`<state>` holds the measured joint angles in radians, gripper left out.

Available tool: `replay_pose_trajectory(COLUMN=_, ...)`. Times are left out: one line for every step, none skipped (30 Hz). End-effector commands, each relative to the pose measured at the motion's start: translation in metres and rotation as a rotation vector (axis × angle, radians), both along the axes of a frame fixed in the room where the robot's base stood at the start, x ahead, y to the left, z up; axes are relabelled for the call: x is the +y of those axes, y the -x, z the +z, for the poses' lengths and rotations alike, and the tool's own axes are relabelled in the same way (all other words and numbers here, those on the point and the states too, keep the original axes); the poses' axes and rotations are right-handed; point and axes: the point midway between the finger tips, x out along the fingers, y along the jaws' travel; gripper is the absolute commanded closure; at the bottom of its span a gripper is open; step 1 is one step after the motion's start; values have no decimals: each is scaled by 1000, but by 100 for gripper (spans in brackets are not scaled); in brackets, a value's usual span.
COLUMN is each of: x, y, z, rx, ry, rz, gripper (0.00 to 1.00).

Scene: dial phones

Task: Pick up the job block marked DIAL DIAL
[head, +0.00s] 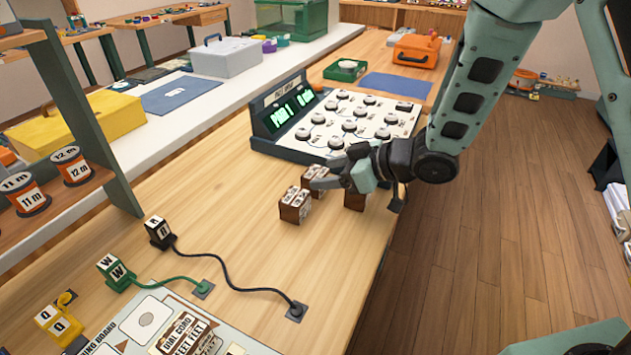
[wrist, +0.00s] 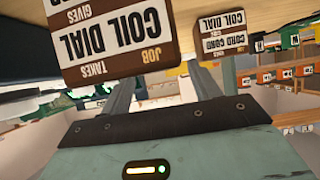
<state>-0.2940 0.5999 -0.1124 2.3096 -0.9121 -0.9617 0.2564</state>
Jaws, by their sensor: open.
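Brown job blocks with white labels stand close together on the bench in the head view: a front one (head: 294,206), one behind it (head: 314,182), and one partly hidden under my gripper (head: 355,200). Their lettering is too small to read there. In the wrist view a large block (wrist: 115,40) carries an upside-down label reading COIL DIAL under TAKES, its GIVES line cut off. No DIAL DIAL label is readable. My gripper (head: 332,176) is open and empty beside the blocks, fingers pointing left.
A console (head: 345,125) with several dials and a green display stands just behind the blocks. Black (head: 160,232) and green (head: 113,272) lettered plugs with cords lie front left, near a printed board (head: 140,330). The bench's right edge is close to my gripper.

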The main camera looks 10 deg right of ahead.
Motion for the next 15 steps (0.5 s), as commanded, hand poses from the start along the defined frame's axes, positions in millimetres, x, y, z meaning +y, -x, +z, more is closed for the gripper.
replay_pose_trajectory(x=7, y=-4, z=-5, rx=0, ry=1, rz=4, gripper=38)
replay_pose_trajectory(x=10, y=-7, z=-7, rx=1, ry=1, rz=3, gripper=38)
replay_pose_trajectory(x=14, y=-10, z=-10, rx=0, ry=1, rz=4, gripper=38)
replay_pose_trajectory(x=17, y=-13, z=-12, rx=0, ry=1, rz=4, gripper=38)
replay_pose_trajectory(x=20, y=-15, z=-14, rx=0, ry=1, rz=4, gripper=38)
replay_pose_trajectory(x=23, y=-17, z=-16, rx=0, ry=0, rz=4, gripper=38)
replay_pose_trajectory(x=26, y=-19, z=-17, rx=-1, ry=0, rz=3, gripper=38)
replay_pose_trajectory(x=27, y=-20, z=-18, rx=0, ry=0, rz=2, gripper=38)
replay_pose_trajectory(x=29, y=-21, z=-19, rx=0, ry=0, rz=2, gripper=38)
replay_pose_trajectory(x=29, y=-21, z=-20, rx=0, ry=0, rz=1, gripper=38)
replay_pose_trajectory(x=30, y=-22, z=-20, rx=0, ry=0, rz=1, gripper=38)
replay_pose_trajectory(x=30, y=-22, z=-20, rx=0, ry=0, rz=1, gripper=38)
replay_pose_trajectory(x=30, y=-22, z=-20, rx=-1, ry=-1, rz=0, gripper=38)
replay_pose_trajectory(x=30, y=-22, z=-20, rx=-1, ry=-1, rz=0, gripper=38)
replay_pose_trajectory(x=30, y=-22, z=-20, rx=-1, ry=-1, rz=0, gripper=38)
